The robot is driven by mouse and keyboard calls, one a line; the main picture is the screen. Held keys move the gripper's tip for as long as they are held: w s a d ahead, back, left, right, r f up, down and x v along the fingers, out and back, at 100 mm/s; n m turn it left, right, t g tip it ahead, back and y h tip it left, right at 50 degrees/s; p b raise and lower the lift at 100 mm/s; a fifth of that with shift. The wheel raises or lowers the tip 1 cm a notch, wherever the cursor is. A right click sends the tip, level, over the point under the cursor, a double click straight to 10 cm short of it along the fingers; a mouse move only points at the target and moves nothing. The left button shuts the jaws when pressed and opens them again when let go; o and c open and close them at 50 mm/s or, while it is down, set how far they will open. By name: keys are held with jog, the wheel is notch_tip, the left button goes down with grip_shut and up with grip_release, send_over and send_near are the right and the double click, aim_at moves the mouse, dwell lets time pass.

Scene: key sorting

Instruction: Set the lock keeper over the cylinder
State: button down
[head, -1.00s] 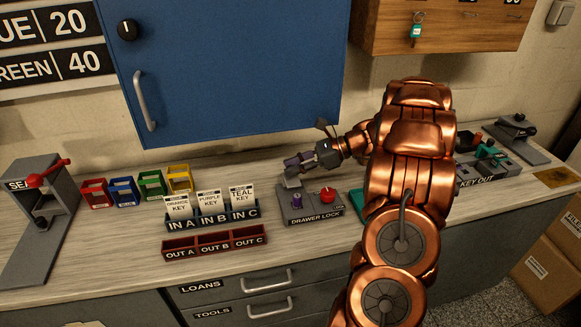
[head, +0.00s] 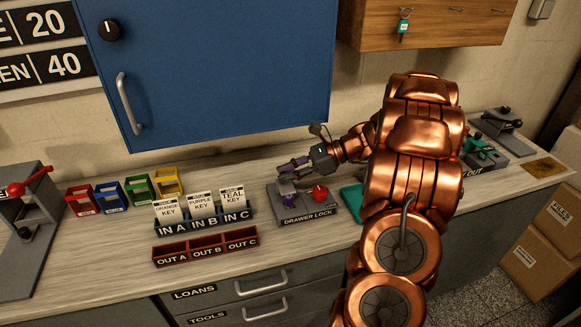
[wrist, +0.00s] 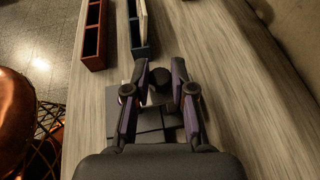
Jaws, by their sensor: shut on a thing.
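The drawer lock (head: 309,211) is a grey box on the worktop with a red knob (head: 319,194) on its right part. My gripper (head: 287,172) reaches in from the right over its left part, where the cylinder is. Its fingers are closed around a small dark knob (wrist: 159,80), which I take to be the lock keeper's top. A purple part (head: 287,188) shows just under the fingers at the cylinder. The keeper's body is mostly hidden by the fingers, and I cannot tell whether it touches the lock.
The IN rack (head: 188,228) with key cards and the red OUT tray (head: 164,256) stand left of the lock. Colored holders (head: 138,188) are behind them. A teal pad (head: 351,197) lies to the right, partly behind my arm. The blue cabinet (head: 215,70) hangs above.

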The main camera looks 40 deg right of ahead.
jog(key=shift+s, duration=0.25)
jog(key=shift+a, duration=0.1)
jog(key=c, duration=1)
grip_release()
jog(key=shift+o, duration=0.2)
jog(key=v, duration=1.2)
jog(key=shift+s+f, duration=0.1)
jog(key=shift+f, duration=0.05)
